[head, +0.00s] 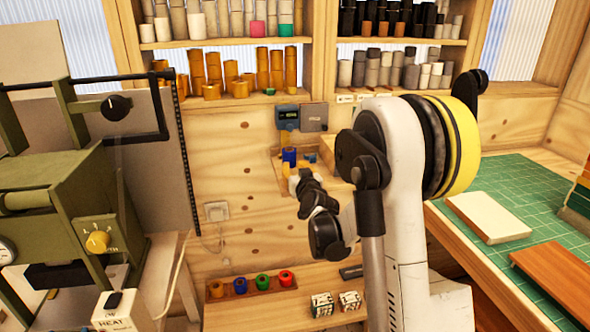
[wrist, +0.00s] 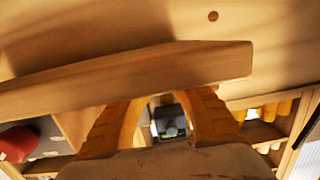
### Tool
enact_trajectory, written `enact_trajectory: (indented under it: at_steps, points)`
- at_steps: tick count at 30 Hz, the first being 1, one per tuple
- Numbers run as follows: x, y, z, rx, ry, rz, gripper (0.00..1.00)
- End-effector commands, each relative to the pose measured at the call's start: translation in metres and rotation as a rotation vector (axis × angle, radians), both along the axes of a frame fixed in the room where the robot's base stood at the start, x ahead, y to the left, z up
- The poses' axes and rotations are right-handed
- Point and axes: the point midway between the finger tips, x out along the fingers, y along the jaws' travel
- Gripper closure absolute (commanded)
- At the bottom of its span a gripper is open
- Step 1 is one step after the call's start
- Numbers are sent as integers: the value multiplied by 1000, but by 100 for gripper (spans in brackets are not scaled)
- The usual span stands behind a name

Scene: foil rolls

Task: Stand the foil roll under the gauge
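The gauge (head: 287,117), a blue-grey box with a small display, is mounted on the wooden wall. A blue roll (head: 289,155) stands upright below it, apart from it, at the small wooden shelf (head: 338,172). Its lower end is hidden by my gripper (head: 292,172), which is just in front. In the wrist view, the orange fingers of my gripper (wrist: 168,95) stand apart, with a gap between them. A dark grey device (wrist: 170,122) shows through that gap. No roll shows clearly between the fingers there, and a wooden board crosses above the fingertips.
A rack (head: 240,288) with several coloured rolls sits on the low bench. Shelves above hold many rolls (head: 213,70). A green machine (head: 60,200) stands at left. A green cutting mat (head: 530,215) with a pale board is at right. A grey plate (head: 314,117) hangs beside the gauge.

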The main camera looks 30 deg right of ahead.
Motion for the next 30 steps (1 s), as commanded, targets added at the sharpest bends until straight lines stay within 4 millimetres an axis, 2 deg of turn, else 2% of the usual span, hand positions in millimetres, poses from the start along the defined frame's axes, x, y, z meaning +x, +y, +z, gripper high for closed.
enact_trajectory:
  at_steps: [18,30]
  points:
    - [26,-6,-1,0,0,0,80]
    - [33,-8,-1,0,0,0,80]
